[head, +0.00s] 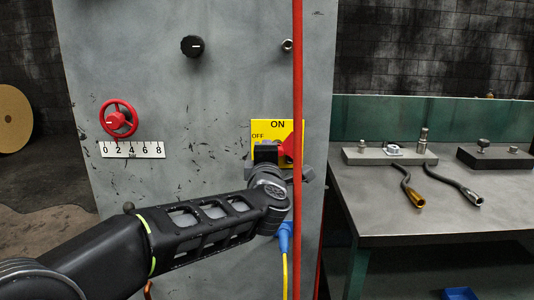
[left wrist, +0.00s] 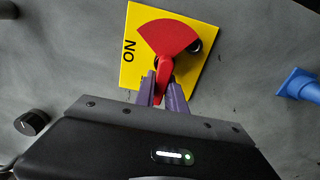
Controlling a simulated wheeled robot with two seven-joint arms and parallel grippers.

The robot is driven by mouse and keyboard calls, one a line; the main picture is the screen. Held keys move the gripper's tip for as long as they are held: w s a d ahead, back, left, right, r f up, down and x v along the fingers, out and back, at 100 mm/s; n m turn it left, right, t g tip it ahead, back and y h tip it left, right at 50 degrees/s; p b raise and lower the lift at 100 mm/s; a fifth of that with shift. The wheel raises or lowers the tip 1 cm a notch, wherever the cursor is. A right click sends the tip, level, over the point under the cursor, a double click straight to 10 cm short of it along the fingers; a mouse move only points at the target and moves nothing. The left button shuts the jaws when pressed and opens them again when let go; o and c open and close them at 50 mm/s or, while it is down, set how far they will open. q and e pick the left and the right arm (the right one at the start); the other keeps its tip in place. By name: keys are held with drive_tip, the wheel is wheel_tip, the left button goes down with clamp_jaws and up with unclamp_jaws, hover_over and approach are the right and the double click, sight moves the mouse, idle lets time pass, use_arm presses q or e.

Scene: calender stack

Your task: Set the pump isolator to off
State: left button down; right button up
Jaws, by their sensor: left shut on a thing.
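The pump isolator is a yellow plate (head: 262,128) on the grey panel, with ON at its top and OFF at its left. Its red handle (head: 289,147) has a wide fan part on the plate's right side, partly behind a red vertical pipe. In the left wrist view, the handle (left wrist: 167,36) has its narrow end between the purple fingers of my left gripper (left wrist: 163,88). That narrow end points to the plate's left, the OFF side. My left gripper (head: 268,153) is shut on it and covers the plate's lower part. My right gripper is not in view.
The red vertical pipe (head: 297,80) runs close in front of the plate. A blue plug (head: 285,236) with a yellow cable is below. A red valve wheel (head: 118,118) and a black knob (head: 192,46) are left. A workbench (head: 370,215) with tools stands right.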

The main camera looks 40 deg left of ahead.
use_arm(q)
drive_tip(key=shift+f, duration=0.1)
drive_tip(key=c, duration=1.4)
unclamp_jaws()
drive_tip(key=v, duration=0.7)
drive_tip(key=shift+s+d+p, duration=0.3)
drive_tip(key=shift+p, duration=0.1)
